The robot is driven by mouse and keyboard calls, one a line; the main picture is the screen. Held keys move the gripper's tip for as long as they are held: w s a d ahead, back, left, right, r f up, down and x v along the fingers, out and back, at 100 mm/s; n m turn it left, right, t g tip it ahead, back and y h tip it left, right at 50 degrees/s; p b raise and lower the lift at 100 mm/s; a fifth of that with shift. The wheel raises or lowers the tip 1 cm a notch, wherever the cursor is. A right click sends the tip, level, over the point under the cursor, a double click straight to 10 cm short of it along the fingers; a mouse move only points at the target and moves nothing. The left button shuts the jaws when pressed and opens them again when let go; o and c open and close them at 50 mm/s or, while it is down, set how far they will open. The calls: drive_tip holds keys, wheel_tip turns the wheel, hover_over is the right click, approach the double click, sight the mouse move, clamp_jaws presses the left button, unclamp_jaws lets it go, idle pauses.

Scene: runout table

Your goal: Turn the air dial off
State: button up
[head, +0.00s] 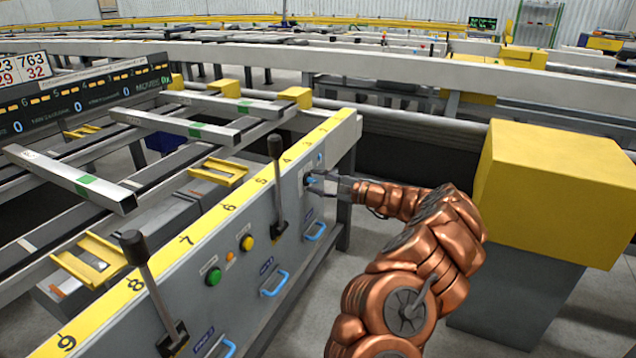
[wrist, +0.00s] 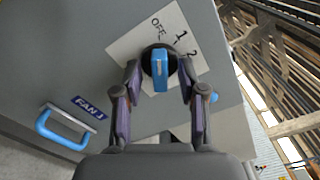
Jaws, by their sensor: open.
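The air dial (wrist: 160,72) is a round black knob with a raised blue bar, on a pale plate (wrist: 128,48) marked OFF, 1 and 2. In the wrist view the bar stands upright, its upper end in line with the word OFF. My gripper (wrist: 160,80) is open, one finger on each side of the knob, with gaps to the blue bar. In the head view my gripper (head: 332,181) reaches the right end of the grey panel, where the dial (head: 309,180) shows as a small blue spot, partly hidden.
The grey panel (head: 240,285) carries a blue handle labelled FAN 1 (wrist: 62,128), black levers (head: 277,185) (head: 150,285), a green button (head: 213,277) and a yellow button (head: 247,243). A yellow box (head: 550,190) stands right of my arm.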

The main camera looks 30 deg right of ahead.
drive_tip(key=v, duration=1.2)
idle(0.4)
